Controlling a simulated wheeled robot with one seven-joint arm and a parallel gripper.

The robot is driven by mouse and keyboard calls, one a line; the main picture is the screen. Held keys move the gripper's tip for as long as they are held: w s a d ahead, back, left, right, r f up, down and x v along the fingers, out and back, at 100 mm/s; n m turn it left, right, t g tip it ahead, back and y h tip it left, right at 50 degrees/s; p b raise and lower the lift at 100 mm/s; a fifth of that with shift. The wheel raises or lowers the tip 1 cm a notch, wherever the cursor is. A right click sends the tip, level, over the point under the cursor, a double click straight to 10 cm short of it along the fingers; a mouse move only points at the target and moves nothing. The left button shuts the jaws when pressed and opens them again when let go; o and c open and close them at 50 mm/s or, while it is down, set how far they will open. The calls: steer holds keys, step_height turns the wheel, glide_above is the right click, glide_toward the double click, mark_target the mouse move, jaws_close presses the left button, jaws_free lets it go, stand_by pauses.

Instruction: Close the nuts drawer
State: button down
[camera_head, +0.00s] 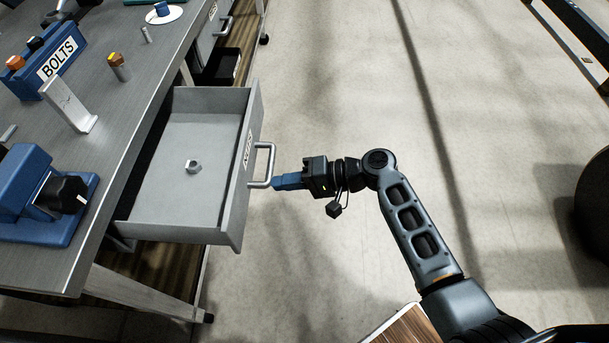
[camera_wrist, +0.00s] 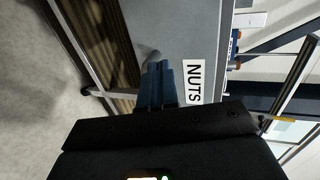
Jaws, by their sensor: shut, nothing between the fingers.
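The grey nuts drawer (camera_head: 150,215) is pulled out from under the workbench in the head view, with one nut (camera_head: 194,166) lying on its floor. Its front bears a NUTS label, clear in the wrist view on the drawer front (camera_wrist: 185,35). A metal bar handle (camera_head: 265,165) stands out from the front. My gripper (camera_head: 276,182) is shut, its blue fingertips at the lower end of the handle, pointing toward the drawer front. The fingers also show in the wrist view (camera_wrist: 158,82), over part of the handle. I cannot tell whether they touch the handle.
The workbench (camera_head: 120,75) carries a blue BOLTS bin (camera_head: 48,68), a blue device with a black knob (camera_head: 45,195) and a metal bracket (camera_head: 70,105). Another drawer unit (camera_head: 208,40) stands farther back.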

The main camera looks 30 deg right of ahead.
mark_target(245, 184)
steer(key=x, duration=0.2)
steer(key=r+p+x, duration=0.1)
steer(key=x, duration=0.2)
steer(key=shift+w+a, duration=0.25)
steer(key=shift+a, duration=0.1)
steer(key=shift+a, duration=0.1)
steer(key=shift+w+a, duration=0.2)
steer(key=shift+a, duration=0.05)
steer(key=w+a+b, duration=0.3)
steer(key=w+a, duration=0.1)
steer(key=a, duration=0.2)
steer(key=w+a+b, duration=0.4)
steer(key=w+a, duration=0.1)
steer(key=a, duration=0.1)
steer(key=w+a+b, duration=0.3)
steer(key=w+a, duration=0.1)
steer(key=a, duration=0.3)
steer(key=shift+w+f, duration=0.1)
steer(key=shift+w, duration=0.3)
steer(key=shift+w+a+r+b, duration=0.2)
steer(key=shift+a+r+b, duration=0.05)
steer(key=shift+b, duration=0.05)
steer(key=shift+a+r, duration=0.1)
